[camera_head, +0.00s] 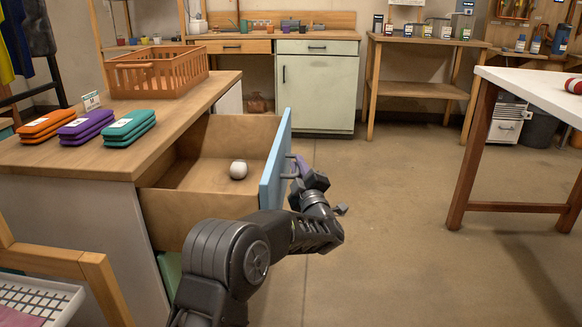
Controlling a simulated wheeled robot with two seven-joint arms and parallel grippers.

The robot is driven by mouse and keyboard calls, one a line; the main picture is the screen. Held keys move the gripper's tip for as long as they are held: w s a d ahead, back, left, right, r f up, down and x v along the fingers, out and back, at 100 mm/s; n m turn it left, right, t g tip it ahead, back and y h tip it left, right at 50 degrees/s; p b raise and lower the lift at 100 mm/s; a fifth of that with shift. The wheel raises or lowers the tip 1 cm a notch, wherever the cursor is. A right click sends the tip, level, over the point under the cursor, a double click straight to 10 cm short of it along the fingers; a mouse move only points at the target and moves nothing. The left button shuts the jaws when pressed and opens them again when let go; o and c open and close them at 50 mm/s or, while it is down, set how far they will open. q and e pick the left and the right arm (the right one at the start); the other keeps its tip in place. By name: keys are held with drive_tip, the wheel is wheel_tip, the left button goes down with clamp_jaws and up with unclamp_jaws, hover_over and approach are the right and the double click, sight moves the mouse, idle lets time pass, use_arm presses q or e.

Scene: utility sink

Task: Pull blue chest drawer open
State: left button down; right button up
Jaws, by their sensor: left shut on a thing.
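The blue-fronted drawer (276,165) of the wooden-topped chest (190,98) stands well out from the chest. Its wooden inside shows, with a small white round thing (238,169) lying on the drawer floor. The grey bar handle (290,168) is on the outer face of the blue front. My left gripper (299,172) is shut on this handle, at the right of the drawer; its fingertips are partly hidden by the gripper body. My right gripper is not in view.
An orange crate (156,72) and orange, purple and green cases (86,127) lie on the chest top. A white-topped table (540,88) stands at the right. The floor (400,190) between is clear. A wooden frame (60,262) is at the lower left.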

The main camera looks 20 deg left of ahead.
use_arm(q)
drive_tip(key=shift+f, duration=0.1)
drive_tip(key=c, duration=1.5)
unclamp_jaws()
drive_tip(key=shift+o, duration=0.2)
drive_tip(key=shift+s, duration=0.1)
drive_tip(key=p+v, duration=0.2)
drive_tip(key=v, duration=0.5)
drive_tip(key=shift+s+d, duration=0.2)
drive_tip(key=shift+d, duration=0.05)
drive_tip(key=shift+f, duration=0.1)
